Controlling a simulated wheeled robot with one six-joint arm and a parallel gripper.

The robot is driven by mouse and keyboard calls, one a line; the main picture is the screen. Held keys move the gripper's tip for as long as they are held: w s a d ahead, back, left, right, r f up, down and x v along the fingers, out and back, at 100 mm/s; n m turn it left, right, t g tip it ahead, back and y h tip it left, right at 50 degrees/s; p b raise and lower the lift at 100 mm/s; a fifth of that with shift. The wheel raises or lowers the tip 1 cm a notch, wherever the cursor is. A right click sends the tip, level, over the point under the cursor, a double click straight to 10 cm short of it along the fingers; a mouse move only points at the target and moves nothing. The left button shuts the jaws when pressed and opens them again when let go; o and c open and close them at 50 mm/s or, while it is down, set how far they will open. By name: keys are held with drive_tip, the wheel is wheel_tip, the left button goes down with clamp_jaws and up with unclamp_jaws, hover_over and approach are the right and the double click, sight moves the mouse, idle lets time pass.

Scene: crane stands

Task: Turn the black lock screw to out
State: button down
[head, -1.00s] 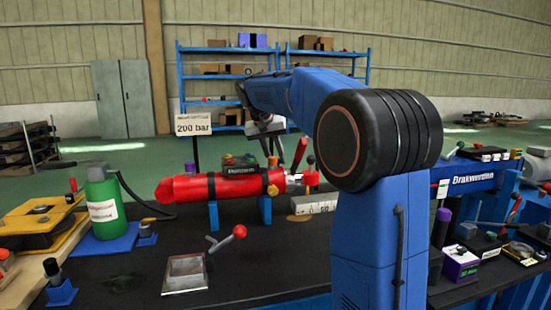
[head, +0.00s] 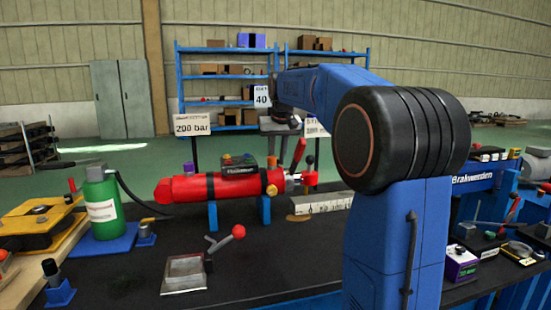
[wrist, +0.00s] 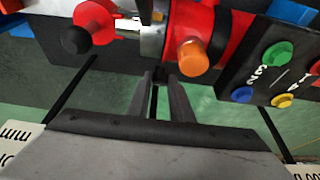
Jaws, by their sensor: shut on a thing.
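The red cylinder (head: 215,188) lies on blue supports, with a red lever (head: 299,151) at its right end. My gripper (wrist: 163,78) points at the cylinder in the wrist view. Its two dark fingers are close together on a narrow dark thing, which seems to be the black lock screw; its shape is mostly hidden between them. An orange knob (wrist: 193,56) sits just right of the fingertips. A black-tipped red knob (wrist: 76,40) is to the left. In the head view my fingertips cannot be made out.
A panel with coloured buttons (wrist: 274,76) is to the right in the wrist view. A "200 bar" sign (head: 192,124) stands behind the cylinder. A green bottle (head: 103,205) and a red-balled lever (head: 228,240) are at left and front. The dark bench top is clear between them.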

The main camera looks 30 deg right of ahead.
drive_tip(key=n+y, duration=0.2)
drive_tip(key=d+n+y, duration=0.1)
drive_tip(key=n+y, duration=0.1)
drive_tip(key=shift+n+y, duration=0.3)
idle(0.4)
drive_tip(key=c, duration=1.6)
unclamp_jaws()
drive_tip(key=v, duration=1.7)
drive_tip(key=shift+s+d, duration=0.15)
drive_tip(key=shift+s, duration=0.15)
